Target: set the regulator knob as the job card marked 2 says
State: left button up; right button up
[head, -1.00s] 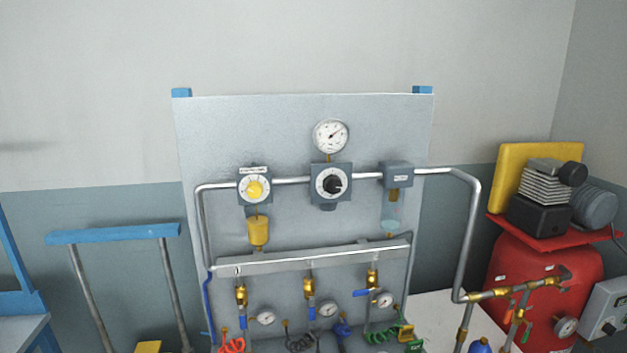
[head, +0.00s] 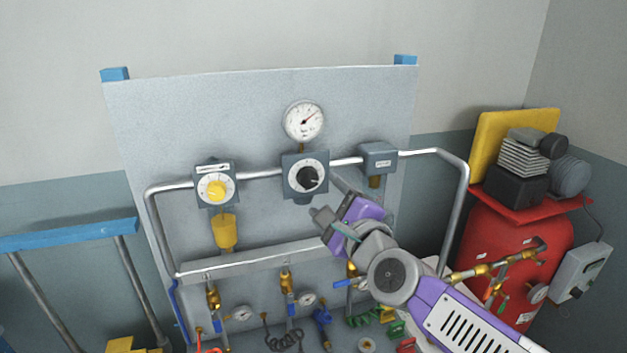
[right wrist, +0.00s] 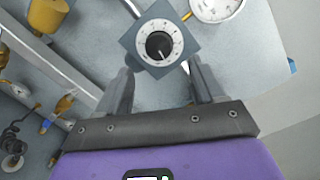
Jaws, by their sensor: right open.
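The regulator with its black knob (head: 309,177) and white dial sits mid-panel, below a round pressure gauge (head: 304,121). The knob also shows in the right wrist view (right wrist: 158,45), between and beyond the fingers. My right gripper (head: 325,215) is just below and right of the regulator in the head view. In the right wrist view the right gripper (right wrist: 160,85) is open and empty, its fingers apart and short of the knob. A yellow knob (head: 216,190) on a similar dial is to the left. No job card can be made out. My left gripper is not in view.
A steel pipe (head: 262,173) links the units across the grey panel (head: 150,120). A small grey box (head: 379,157) is right of the regulator. A yellow bowl (head: 225,232) hangs at left. Below are a rail (head: 250,262), brass valves and coiled hoses. A red tank (head: 500,240) stands right.

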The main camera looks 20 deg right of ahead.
aim_at(311, 181)
jog(key=w, duration=0.2)
jog(key=w+p, duration=0.1)
jog(key=w, duration=0.1)
jog(key=w+a, duration=0.1)
jog(key=w, duration=0.1)
jog(key=shift+w+f+p, duration=0.1)
jog(key=shift+w+p, duration=0.15)
jog(key=shift+p, duration=0.15)
jog(key=c, duration=1.1)
jog(key=shift+o, duration=0.2)
